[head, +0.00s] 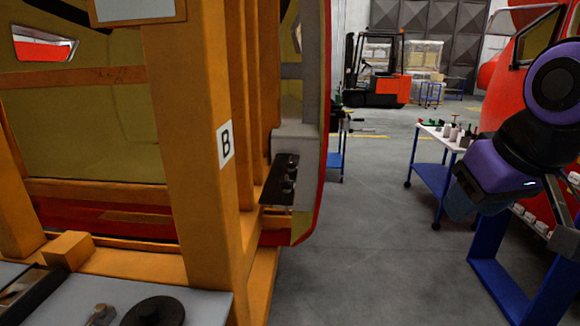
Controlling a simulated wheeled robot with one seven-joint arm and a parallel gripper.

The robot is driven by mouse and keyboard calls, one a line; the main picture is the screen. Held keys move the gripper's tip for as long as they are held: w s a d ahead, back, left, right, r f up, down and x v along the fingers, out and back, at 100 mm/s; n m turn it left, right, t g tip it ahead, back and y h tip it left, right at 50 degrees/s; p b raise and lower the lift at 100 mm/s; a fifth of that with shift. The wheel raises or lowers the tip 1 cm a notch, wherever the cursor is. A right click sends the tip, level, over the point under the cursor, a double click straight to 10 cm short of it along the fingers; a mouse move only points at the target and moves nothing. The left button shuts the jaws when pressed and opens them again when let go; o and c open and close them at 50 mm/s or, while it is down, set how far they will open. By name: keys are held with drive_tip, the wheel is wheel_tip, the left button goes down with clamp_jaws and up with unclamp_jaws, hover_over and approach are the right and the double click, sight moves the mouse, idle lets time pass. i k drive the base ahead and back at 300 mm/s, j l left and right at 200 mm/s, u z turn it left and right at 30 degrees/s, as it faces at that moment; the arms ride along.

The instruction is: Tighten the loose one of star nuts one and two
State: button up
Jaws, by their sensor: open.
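A dark bracket plate (278,180) sticks out from the grey edge of the red and yellow nosecone, in the middle of the head view. Two small dark knobs, an upper one (292,172) and a lower one (288,188), sit on it; they look like the star nuts. They are too small to tell which is loose or to read any numbers. My gripper (555,215) is at the right edge, below my purple wrist, and is open. It is well to the right of the bracket and apart from it. Its fingertips are partly unclear against the background.
An orange frame post (190,130) with a "B" label (225,140) stands left of the bracket. A grey bench (205,305) with a black disc (153,311) is at lower left. A blue trolley (432,175) and a forklift (380,85) stand behind. The floor (365,240) between is clear.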

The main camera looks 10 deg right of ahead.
sight(286, 186)
drive_tip(key=i+l, duration=0.8)
drive_tip(key=i+l+u, duration=0.1)
drive_tip(key=u, duration=0.3)
drive_tip(key=i+l+u, duration=0.15)
drive_tip(key=u, duration=0.25)
drive_tip(key=i+l+u, duration=0.1)
drive_tip(key=u, duration=0.35)
drive_tip(key=l, duration=0.1)
